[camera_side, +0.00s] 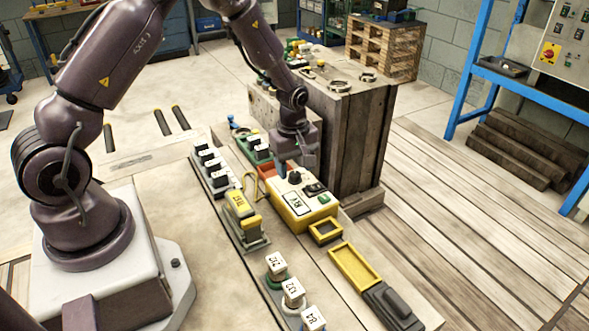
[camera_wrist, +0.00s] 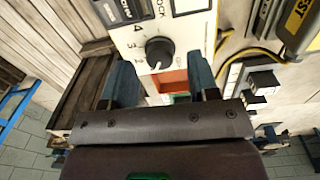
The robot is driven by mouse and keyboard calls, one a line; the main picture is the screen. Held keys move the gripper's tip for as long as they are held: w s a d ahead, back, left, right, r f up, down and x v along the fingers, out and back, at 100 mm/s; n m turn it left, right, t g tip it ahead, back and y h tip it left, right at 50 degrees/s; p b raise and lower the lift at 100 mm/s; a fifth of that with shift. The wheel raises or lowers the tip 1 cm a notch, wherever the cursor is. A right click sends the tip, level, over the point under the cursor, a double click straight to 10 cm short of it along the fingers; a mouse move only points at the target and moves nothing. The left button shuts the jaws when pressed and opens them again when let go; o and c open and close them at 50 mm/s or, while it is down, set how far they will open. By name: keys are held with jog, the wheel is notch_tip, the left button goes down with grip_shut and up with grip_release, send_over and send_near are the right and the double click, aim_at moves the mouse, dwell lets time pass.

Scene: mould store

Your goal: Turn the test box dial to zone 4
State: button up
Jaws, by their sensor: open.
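The test box (camera_side: 305,210) is yellow with a cream top panel and stands on the bench below my gripper (camera_side: 290,168). Its black round dial (camera_wrist: 159,52) shows in the wrist view, with the numbers 4, 3 and 2 around its left side and lettering to its right that looks like OFF. A small pale mark shows near the knob's lower edge; I cannot tell surely which zone it points to. My gripper (camera_wrist: 159,68) is open, its two blue fingers apart on either side of the dial. No contact with the knob is visible.
A yellow TEST-labelled unit (camera_side: 240,207) stands left of the box. White numbered blocks (camera_side: 292,292) stand in front. A yellow tray (camera_side: 355,265) and a grey block (camera_side: 390,305) lie at right front. A tall wooden crate (camera_side: 345,125) stands close behind.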

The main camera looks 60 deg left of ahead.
jog(key=shift+f, duration=0.7)
jog(key=c, duration=0.9)
jog(key=shift+c, duration=0.2)
